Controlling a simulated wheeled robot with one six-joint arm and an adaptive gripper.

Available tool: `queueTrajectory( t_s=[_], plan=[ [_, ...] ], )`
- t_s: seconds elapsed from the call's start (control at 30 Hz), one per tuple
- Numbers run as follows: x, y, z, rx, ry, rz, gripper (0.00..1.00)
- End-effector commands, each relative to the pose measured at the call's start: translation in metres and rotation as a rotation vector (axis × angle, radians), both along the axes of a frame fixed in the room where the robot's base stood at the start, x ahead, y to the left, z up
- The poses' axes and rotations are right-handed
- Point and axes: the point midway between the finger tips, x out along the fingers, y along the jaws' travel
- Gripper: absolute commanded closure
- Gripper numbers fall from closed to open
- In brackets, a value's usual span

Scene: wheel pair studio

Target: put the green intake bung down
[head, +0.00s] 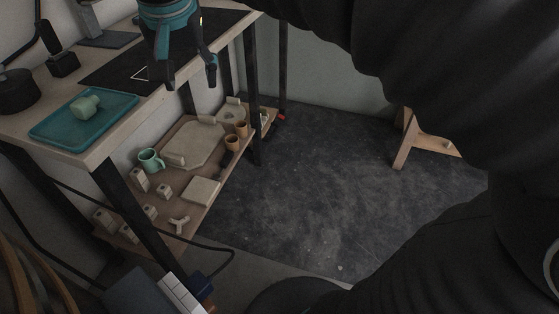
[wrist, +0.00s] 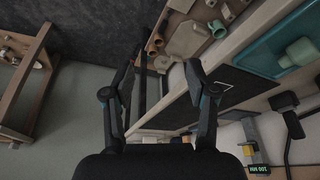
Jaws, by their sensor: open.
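The pale green bung (head: 86,105) lies on its side on a teal tray (head: 58,130) at the near left of the table. In the wrist view the bung (wrist: 299,52) and the tray (wrist: 262,58) show at the upper right. My gripper (head: 191,82) is open and empty, to the right of the tray and apart from it, by the table's edge. In the wrist view its two fingers (wrist: 150,88) are spread with nothing between them.
A dark mat (head: 120,72) lies on the table (head: 20,128) behind the tray. The shelf below holds a green mug (head: 150,160), orange cups (head: 241,130) and several beige parts. A wooden trestle (head: 428,140) stands at the right. The dark floor between is clear.

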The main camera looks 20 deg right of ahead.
Motion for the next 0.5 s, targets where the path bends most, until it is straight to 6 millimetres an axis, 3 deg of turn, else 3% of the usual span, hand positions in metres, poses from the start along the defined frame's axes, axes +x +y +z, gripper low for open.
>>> queueTrajectory(
  t_s=[0.03, 0.2, 0.33, 0.5],
  plan=[
    [-0.014, -0.02, -0.012, 0.004, -0.009, 0.019, 0.43],
    [-0.057, -0.066, -0.059, 0.007, -0.05, 0.112, 0.43],
    [-0.091, -0.091, -0.099, -0.002, -0.091, 0.171, 0.43],
    [-0.122, -0.109, -0.142, -0.024, -0.134, 0.221, 0.43]
  ],
)
